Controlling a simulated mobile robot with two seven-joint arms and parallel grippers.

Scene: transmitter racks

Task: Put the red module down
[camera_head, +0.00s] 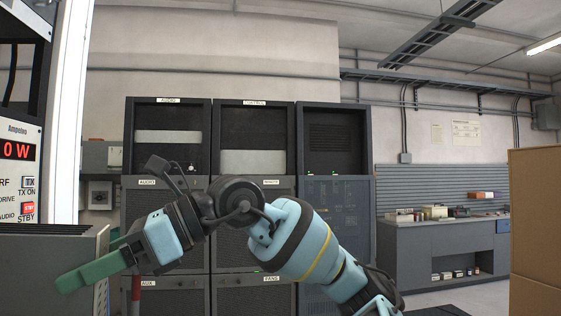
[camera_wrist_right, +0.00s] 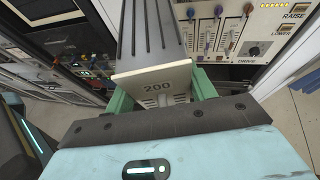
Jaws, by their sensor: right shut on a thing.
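My right gripper (camera_head: 90,262) reaches in from the right in the head view and points left. Its green fingers are shut on a module with a long grey, grooved body. In the right wrist view the module's cream front plate (camera_wrist_right: 158,84), marked 200, sits between the green fingers of my right gripper (camera_wrist_right: 160,100). The grey body (camera_wrist_right: 153,32) runs away from the gripper towards the equipment panels. A grey box-like body (camera_head: 45,255) at the gripper in the head view appears to be this module. No red shows on it. My left gripper is not in view.
A transmitter panel (camera_head: 18,160) with a red display stands at the far left. Dark racks (camera_head: 253,150) stand at the back. A grey bench (camera_head: 440,245) carries small boxes at the right, and a brown carton (camera_head: 535,220) is at the right edge.

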